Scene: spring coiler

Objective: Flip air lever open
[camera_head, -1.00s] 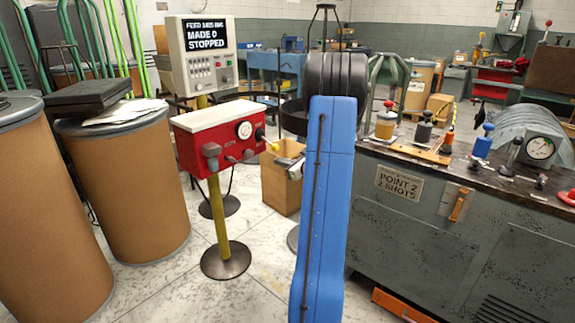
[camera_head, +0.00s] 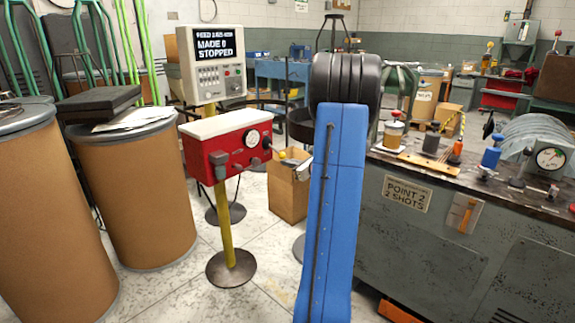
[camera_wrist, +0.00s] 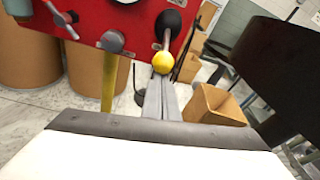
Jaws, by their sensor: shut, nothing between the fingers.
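The air lever is a short metal rod with a yellow ball knob (camera_head: 282,155) on the right of the red control box (camera_head: 207,160). In the wrist view the yellow ball (camera_wrist: 163,62) hangs below a black boss on the red panel. My gripper (camera_wrist: 160,82) is shut and empty, its grey fingertips just below the ball in the picture. I cannot tell whether they touch it. In the head view my gripper (camera_head: 303,169) shows beside the ball, partly hidden by my blue arm.
A cardboard box (camera_head: 287,198) sits on the floor behind. Brown drums (camera_head: 150,200) stand at left. A grey bench (camera_head: 450,240) with tools stands at right.

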